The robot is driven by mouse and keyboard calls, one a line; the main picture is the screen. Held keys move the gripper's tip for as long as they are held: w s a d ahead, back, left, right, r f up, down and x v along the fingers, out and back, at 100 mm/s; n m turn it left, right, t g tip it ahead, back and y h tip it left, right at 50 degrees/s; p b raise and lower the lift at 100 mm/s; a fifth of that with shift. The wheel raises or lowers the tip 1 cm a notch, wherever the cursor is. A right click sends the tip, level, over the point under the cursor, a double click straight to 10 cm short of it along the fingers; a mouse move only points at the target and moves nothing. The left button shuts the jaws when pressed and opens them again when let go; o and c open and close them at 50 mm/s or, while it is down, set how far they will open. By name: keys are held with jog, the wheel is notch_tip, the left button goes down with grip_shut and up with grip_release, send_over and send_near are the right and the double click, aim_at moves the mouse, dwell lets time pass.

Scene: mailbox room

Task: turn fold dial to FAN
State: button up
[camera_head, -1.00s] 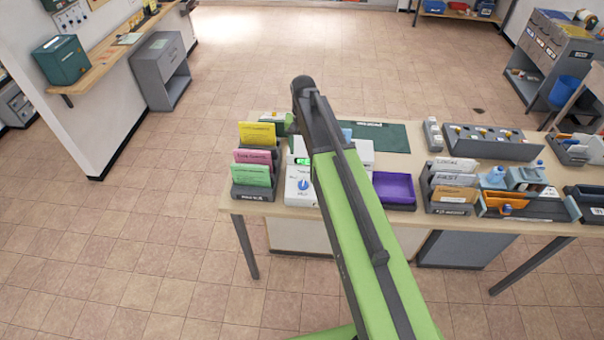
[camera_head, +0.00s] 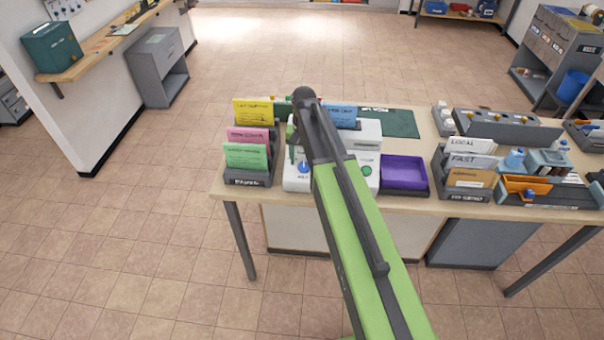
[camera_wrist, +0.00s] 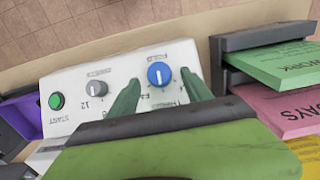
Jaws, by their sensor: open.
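The white machine (camera_head: 298,183) on the table has a blue dial (camera_wrist: 159,74) with a white pointer line. In the wrist view the small labels around this dial are upside down and mostly too small to read. My gripper (camera_wrist: 160,79) is open, its two green fingers on either side of the blue dial, with nothing visibly gripped. I cannot tell whether the fingers touch it. The blue dial also shows in the head view (camera_head: 303,167), beside my arm. A grey dial (camera_wrist: 97,88) and a green START button (camera_wrist: 57,101) sit to its left in the wrist view.
A dark rack (camera_head: 246,181) with green, pink and yellow cards stands close beside the machine. A purple tray (camera_head: 404,171) lies on its other side. Further right are a letter rack (camera_head: 464,195) and other containers. A dark green mat (camera_head: 400,123) lies behind.

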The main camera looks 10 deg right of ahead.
jog(key=shift+f+b, duration=0.4)
jog(key=shift+f, duration=0.55)
jog(key=shift+r, duration=0.1)
jog(key=shift+c, duration=0.4)
